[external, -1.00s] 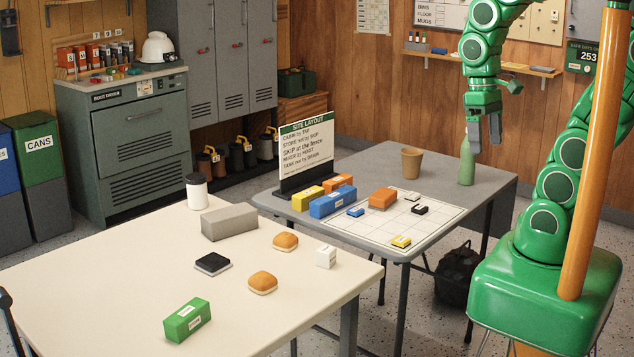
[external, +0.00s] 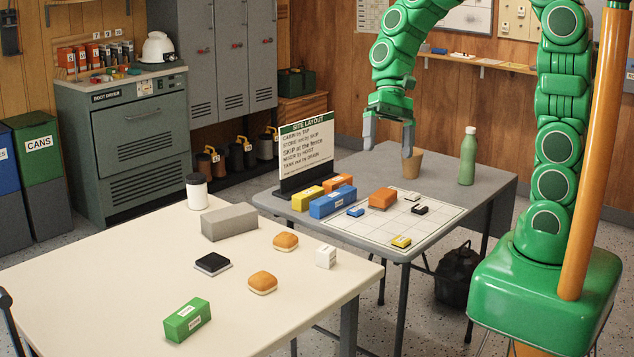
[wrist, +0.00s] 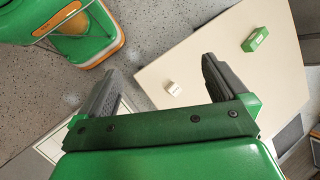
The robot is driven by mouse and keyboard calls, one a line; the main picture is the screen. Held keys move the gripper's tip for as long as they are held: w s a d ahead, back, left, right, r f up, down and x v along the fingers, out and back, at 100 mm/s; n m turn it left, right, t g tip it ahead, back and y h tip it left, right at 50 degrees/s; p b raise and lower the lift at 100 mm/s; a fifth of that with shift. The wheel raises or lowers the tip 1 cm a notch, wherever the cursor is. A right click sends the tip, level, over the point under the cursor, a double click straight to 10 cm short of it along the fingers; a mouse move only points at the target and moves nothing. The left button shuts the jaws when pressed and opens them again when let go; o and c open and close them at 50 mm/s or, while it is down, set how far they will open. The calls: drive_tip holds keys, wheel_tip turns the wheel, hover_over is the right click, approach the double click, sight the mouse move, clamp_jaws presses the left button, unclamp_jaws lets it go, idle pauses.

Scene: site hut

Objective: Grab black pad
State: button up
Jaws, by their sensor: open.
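The black pad (external: 212,263) lies flat on the cream table, between the grey block and a tan bun-like piece. It is a low square with a dark top. I do not make it out in the wrist view. My gripper (external: 389,140) is open and empty, high above the grey table near the tan cup. It is well to the right of the pad and apart from it. In the wrist view my gripper (wrist: 158,78) shows both fingers spread, with floor and the cream table's edge beyond them.
The cream table (external: 95,290) also holds a grey block (external: 230,222), a white jar (external: 197,191), two bun-like pieces, a white block (wrist: 174,88) and a green block (wrist: 255,39). The grey table (external: 355,170) holds a sign, coloured blocks, a cup (external: 412,166) and a green bottle (external: 467,157).

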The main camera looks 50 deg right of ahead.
sight(215, 258)
drive_tip(key=w+a+f+m+y, duration=0.2)
drive_tip(key=w+a+f+m, duration=0.15)
drive_tip(key=w+a, duration=0.4)
drive_tip(key=w+a+f+m+y, duration=0.25)
drive_tip(key=w+a+f, duration=0.2)
drive_tip(key=w, duration=0.55)
drive_tip(key=w+a+f+m+y, duration=0.1)
drive_tip(key=w+f+m, duration=0.1)
drive_tip(key=w+f, duration=0.3)
drive_tip(key=w+a+f+m+t+y, duration=0.1)
drive_tip(key=w+a+f+m, duration=0.1)
drive_tip(key=w+f, duration=0.4)
drive_tip(key=w+a+f+m+t+y, duration=0.1)
drive_tip(key=w+a+f+m+y, duration=0.1)
drive_tip(key=w+f, duration=0.3)
drive_tip(key=shift+w+f+m, duration=0.15)
drive_tip(key=shift+f+m, duration=0.2)
drive_tip(key=shift+f, duration=0.65)
drive_tip(key=shift+w+f+m, duration=0.1)
drive_tip(key=shift+f+m, duration=0.25)
drive_tip(key=shift+f, duration=0.65)
drive_tip(key=shift+x, duration=3.95)
drive_tip(key=shift+s, duration=0.15)
drive_tip(key=c, duration=1)
